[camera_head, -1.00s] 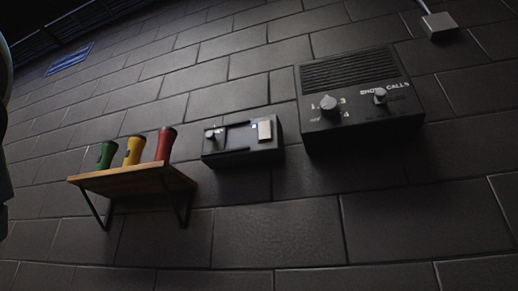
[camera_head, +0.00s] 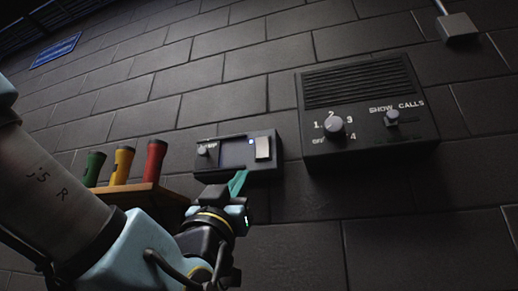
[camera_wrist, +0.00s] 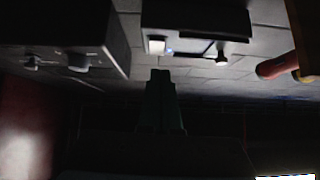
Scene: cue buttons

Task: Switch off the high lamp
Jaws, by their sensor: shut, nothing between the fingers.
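A small dark control box (camera_head: 235,170) is on the brick wall, with a round knob (camera_head: 204,149) at its left, a recessed dark panel, a tiny lit blue-white light (camera_head: 250,142) and a pale rocker-like plate (camera_head: 263,148) at its right. My gripper (camera_head: 238,183) is shut and empty, its teal fingers just below the box in the head view; whether they touch it I cannot tell. In the wrist view my fingers (camera_wrist: 160,76) lie below the pale plate (camera_wrist: 157,45) and light (camera_wrist: 170,51). No lamp labelled high can be made out.
A larger box (camera_head: 365,110) at right carries a numbered dial (camera_head: 335,127) and a "show calls" knob (camera_head: 393,117). Green (camera_head: 94,168), yellow (camera_head: 122,164) and red (camera_head: 153,160) torches stand on a wooden shelf (camera_head: 148,193) behind my arm. A grey box (camera_head: 458,27) is at upper right.

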